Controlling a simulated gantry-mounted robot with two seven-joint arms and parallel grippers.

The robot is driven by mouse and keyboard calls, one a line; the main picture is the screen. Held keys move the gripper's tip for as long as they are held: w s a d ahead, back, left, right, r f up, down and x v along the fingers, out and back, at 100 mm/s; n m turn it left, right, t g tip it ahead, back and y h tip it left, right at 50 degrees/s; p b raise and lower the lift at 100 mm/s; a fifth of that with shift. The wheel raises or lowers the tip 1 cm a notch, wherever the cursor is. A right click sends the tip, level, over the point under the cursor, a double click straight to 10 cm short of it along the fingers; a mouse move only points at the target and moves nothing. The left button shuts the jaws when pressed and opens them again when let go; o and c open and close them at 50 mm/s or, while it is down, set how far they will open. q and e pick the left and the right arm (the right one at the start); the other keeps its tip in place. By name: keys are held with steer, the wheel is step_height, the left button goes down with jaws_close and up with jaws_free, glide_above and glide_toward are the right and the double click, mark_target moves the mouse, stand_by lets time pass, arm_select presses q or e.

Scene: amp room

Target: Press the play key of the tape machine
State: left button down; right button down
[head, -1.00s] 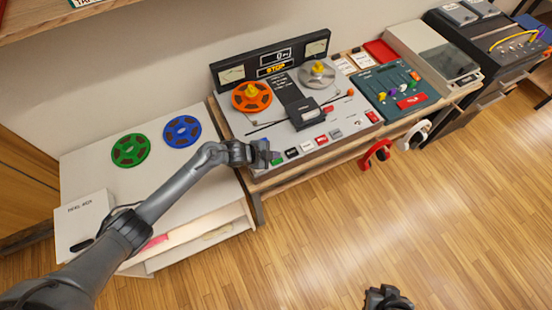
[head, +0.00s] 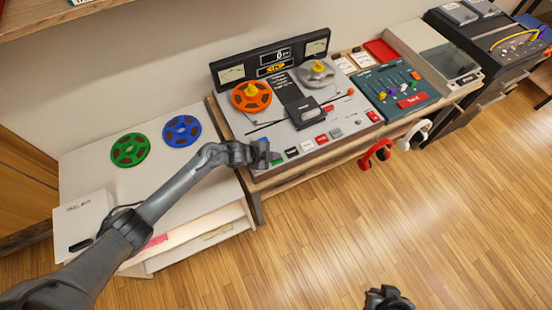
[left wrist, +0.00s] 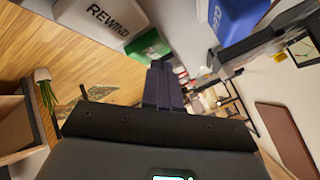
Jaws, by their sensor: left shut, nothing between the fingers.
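The tape machine (head: 236,127) stands on a wooden bench, with an orange reel (head: 251,96) on its left and a grey reel (head: 316,73) on its right. A row of keys runs along its front edge. My left gripper (head: 265,155) is shut and empty, at the machine's front left corner just left of the green key. In the left wrist view the green key (left wrist: 149,46) shows just beyond the fingers; contact cannot be told. My right gripper (head: 386,298) is partly visible at the bottom edge.
A white key marked REWIND (left wrist: 97,14) is beside the green key. A red key (head: 321,140) sits farther right. A mixer (head: 402,88) and red headphones (head: 375,153) are right of the machine. Green (head: 130,149) and blue (head: 182,132) reels lie on the left cabinet.

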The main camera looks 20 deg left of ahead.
arm_select(q)
steer(key=shift+f, duration=0.2)
stand_by(0.5)
steer(key=shift+f+b, duration=0.3)
steer(key=shift+b, duration=0.1)
steer(key=shift+r, duration=0.15)
stand_by(0.3)
steer(key=shift+r+p, duration=0.8)
steer(key=shift+p, duration=0.15)
steer(key=shift+r, duration=0.1)
step_height(320, 180, up, 5)
steer(key=p, duration=0.4)
steer(key=shift+p, duration=0.35)
